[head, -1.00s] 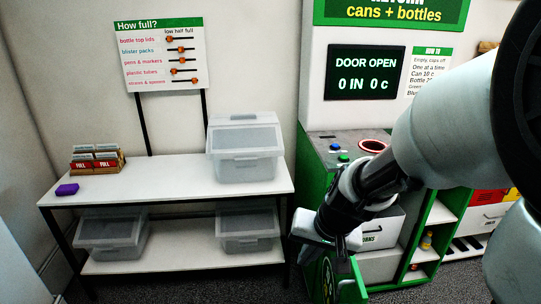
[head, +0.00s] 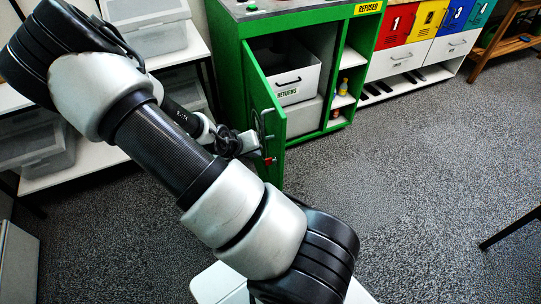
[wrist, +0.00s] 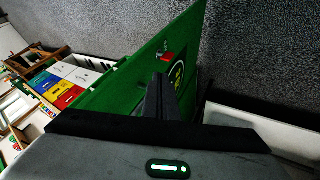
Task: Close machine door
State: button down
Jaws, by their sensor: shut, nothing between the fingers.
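The green machine door (head: 262,100) stands part open on the green return machine (head: 232,60), hinged at its left side. A handle (head: 267,124) and a small red part (head: 269,160) show near its free edge. My gripper (head: 256,146) is shut and empty, at the door's outer face near the handle. In the wrist view the shut fingers (wrist: 160,97) lie in front of the green door panel (wrist: 125,85), close to its round emblem (wrist: 177,75) and red part (wrist: 168,57). I cannot tell whether they touch it. My arm hides part of the door's lower left.
Inside the machine is a white RETURNS bin (head: 288,78). Open shelves (head: 345,75) and coloured numbered bins (head: 430,20) stand to the right. A white rack with clear tubs (head: 150,40) is at left. The grey floor (head: 400,170) in front is clear.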

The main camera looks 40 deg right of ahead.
aim_at(278, 154)
jog(key=shift+d+f+b, duration=0.5)
jog(key=shift+d+f, duration=0.4)
jog(key=shift+d, duration=0.35)
jog(key=shift+d+f+b, duration=0.5)
jog(key=shift+d+f, duration=0.4)
jog(key=shift+d, duration=0.35)
jog(key=shift+d+f+b, duration=0.5)
jog(key=shift+d+f, duration=0.4)
jog(key=shift+d, duration=0.35)
jog(key=shift+d, duration=0.1)
